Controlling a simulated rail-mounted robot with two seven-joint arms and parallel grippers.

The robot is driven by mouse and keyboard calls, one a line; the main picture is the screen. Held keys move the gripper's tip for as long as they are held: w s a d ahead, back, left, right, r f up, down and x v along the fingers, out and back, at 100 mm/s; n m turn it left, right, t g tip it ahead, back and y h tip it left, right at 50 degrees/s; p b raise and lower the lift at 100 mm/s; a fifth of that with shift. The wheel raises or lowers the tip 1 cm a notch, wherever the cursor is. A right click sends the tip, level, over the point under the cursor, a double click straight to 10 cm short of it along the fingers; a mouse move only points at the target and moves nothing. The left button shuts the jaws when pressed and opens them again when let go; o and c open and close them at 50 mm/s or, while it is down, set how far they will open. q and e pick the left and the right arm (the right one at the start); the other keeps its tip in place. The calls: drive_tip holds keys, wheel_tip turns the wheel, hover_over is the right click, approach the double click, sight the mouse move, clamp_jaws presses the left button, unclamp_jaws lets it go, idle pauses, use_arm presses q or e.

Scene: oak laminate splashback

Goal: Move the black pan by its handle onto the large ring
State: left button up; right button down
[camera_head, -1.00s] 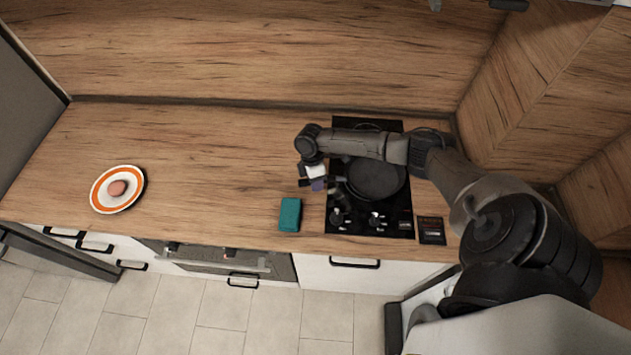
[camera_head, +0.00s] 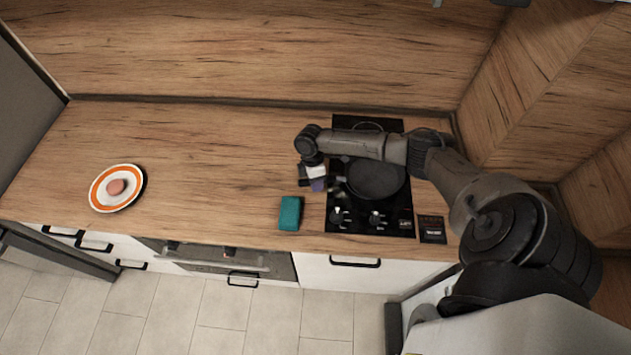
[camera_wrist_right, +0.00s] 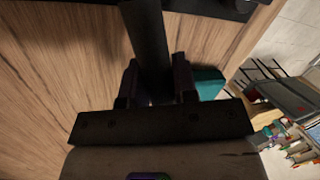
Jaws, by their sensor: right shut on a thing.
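The black pan (camera_head: 377,181) sits over the right part of the black cooktop (camera_head: 340,221), partly hidden by my right arm. My right gripper (camera_head: 316,184) is at the pan's left side, just off the cooktop's left edge. In the right wrist view my right gripper (camera_wrist_right: 156,88) is shut on the dark pan handle (camera_wrist_right: 148,35), which runs away between the fingers. The large ring cannot be made out; the pan and my arm cover much of the cooktop. My left gripper is not in view.
A teal block (camera_head: 290,213) lies on the counter left of the cooktop, near the gripper; it also shows in the right wrist view (camera_wrist_right: 209,84). An orange-rimmed plate (camera_head: 103,203) with a round pinkish item (camera_head: 117,187) is far left. The counter between is clear.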

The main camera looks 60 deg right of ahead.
sight(300, 186)
drive_tip(key=c, duration=1.3)
unclamp_jaws()
drive_tip(key=o, duration=0.5)
drive_tip(key=shift+w, duration=0.1)
drive_tip(key=shift+w+a, duration=0.25)
drive_tip(key=shift+a, duration=0.1)
drive_tip(key=shift+w+a, duration=1.4)
drive_tip(key=shift+w, duration=0.05)
drive_tip(key=shift+w+a+b, duration=0.3)
drive_tip(key=shift+w+a, duration=0.35)
drive_tip(key=shift+w, duration=0.05)
drive_tip(key=shift+r, duration=0.1)
